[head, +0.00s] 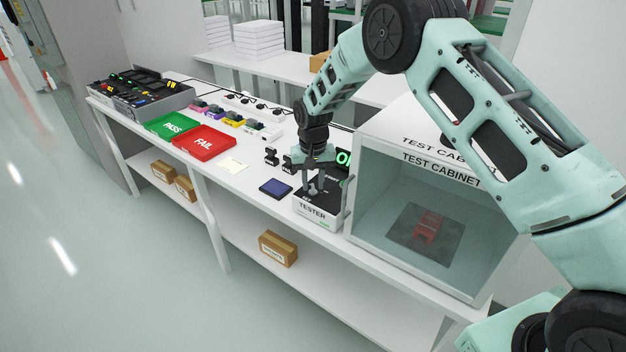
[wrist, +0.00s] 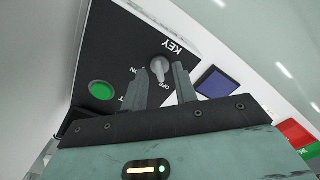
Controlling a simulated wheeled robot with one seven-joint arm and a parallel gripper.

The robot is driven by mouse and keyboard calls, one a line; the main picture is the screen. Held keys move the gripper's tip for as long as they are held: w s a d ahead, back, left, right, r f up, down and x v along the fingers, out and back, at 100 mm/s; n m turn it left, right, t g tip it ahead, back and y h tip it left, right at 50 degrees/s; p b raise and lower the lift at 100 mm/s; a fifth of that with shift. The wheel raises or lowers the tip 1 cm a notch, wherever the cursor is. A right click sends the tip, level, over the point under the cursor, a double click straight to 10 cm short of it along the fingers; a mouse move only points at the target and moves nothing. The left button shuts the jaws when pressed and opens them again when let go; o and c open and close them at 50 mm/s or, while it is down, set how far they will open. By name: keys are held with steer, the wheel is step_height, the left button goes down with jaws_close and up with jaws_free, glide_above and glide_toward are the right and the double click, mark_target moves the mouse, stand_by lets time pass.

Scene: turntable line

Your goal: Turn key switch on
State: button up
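The tester (head: 316,212) is a white box with a black sloped top, standing on the bench left of the test cabinet. Its key switch (wrist: 159,66) is a grey knob on the black panel in the wrist view, with KEY, ON and OFF lettering around it. The knob's narrow end points towards the OFF lettering. My gripper (wrist: 163,77) is open over the panel, with one finger on each side of the knob. I cannot tell whether either finger touches it. In the head view my gripper (head: 318,186) covers the switch.
A green button (wrist: 101,90) sits beside the switch. The test cabinet (head: 374,190) stands close on the right, with a red part inside. A dark blue pad (head: 275,188) lies left of the tester. The green PASS and red FAIL trays (head: 204,143) are farther left.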

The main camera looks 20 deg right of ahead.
steer(key=shift+c, duration=0.3)
jaws_close()
steer(key=shift+m, duration=0.4)
steer(key=shift+f+m+b, duration=0.1)
steer(key=shift+m+b, duration=0.4)
steer(key=shift+m, duration=0.5)
steer(key=m, duration=0.3)
steer(key=shift+m+b, duration=0.3)
steer(key=m, duration=1)
steer(key=shift+m, duration=0.3)
